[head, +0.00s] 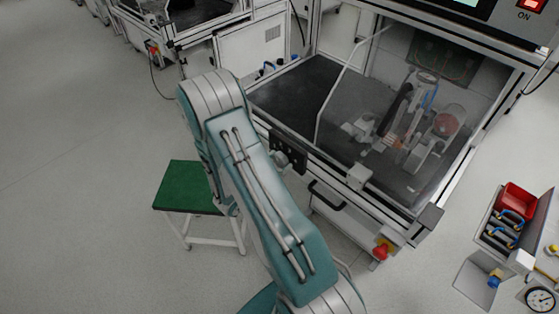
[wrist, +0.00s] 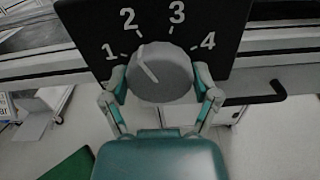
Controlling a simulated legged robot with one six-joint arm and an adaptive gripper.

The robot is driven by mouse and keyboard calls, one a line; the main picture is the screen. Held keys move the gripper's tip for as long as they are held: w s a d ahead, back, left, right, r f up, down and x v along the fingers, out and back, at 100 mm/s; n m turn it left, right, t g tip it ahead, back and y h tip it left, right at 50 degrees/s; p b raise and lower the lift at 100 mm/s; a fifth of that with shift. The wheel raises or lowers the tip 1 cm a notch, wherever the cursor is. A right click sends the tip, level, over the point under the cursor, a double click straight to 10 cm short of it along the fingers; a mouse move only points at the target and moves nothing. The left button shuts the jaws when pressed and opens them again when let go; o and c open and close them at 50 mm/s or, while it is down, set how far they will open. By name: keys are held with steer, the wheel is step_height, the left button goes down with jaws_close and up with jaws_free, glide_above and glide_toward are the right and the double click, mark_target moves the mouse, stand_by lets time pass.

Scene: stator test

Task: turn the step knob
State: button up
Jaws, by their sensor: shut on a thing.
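The step knob (wrist: 161,76) is a round grey dial on a black panel (wrist: 93,20) with white numbers 1 to 4. In the wrist view its white pointer line lies up and to the left of the dial's middle, roughly between the marks for 1 and 2. My gripper (wrist: 160,80) has one finger on each side of the knob and is shut on it. In the head view the knob (head: 281,159) shows small on the black panel (head: 293,150) at the bench front, beside my arm, which hides my fingers there.
A machine bench (head: 290,90) with a clear guard stands behind the panel. A black handle (head: 326,197) sits right of the knob. A green stool (head: 183,186) stands left of my arm. A red-topped button (head: 381,250) is at lower right. Open floor lies left.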

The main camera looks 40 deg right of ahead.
steer(key=shift+w+n, duration=0.1)
steer(key=shift+n, duration=0.2)
steer(key=n, duration=0.4)
steer(key=shift+n, duration=2.1)
steer(key=o, duration=1)
steer(key=shift+w, duration=0.1)
steer(key=shift+c, duration=0.2)
steer(key=shift+a, duration=0.1)
steer(key=s+a, duration=0.1)
steer(key=a, duration=1.1)
